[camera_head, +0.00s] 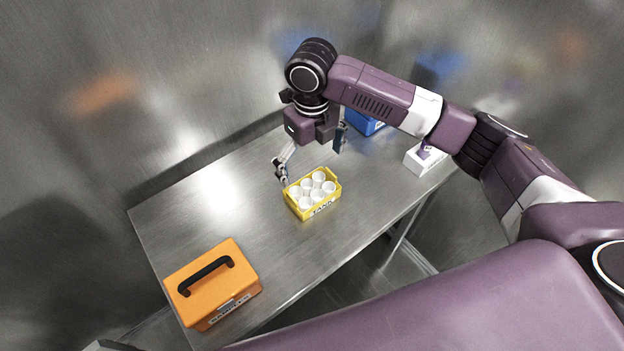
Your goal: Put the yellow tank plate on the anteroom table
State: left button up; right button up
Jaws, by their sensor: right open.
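The yellow tank plate (322,207) is a small yellow tray with several white cups in it and a label on its front. It sits on the metal table (215,209), near the middle. My right gripper (312,165) is open just behind and above the plate, with its fingers spread apart. One finger is close to the plate's left back corner; I cannot tell whether it touches. The other finger is above and to the right. My left gripper is not in view.
An orange case (225,289) with a black handle stands at the table's front left. A blue box (365,125) is at the back, partly hidden by my arm. A white item (424,160) with a purple part is at the right. The table's left middle is clear. Metal walls enclose the back.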

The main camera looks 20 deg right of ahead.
notch_tip(320, 180, up, 3)
jog(key=shift+r, duration=0.2)
dwell(0.5)
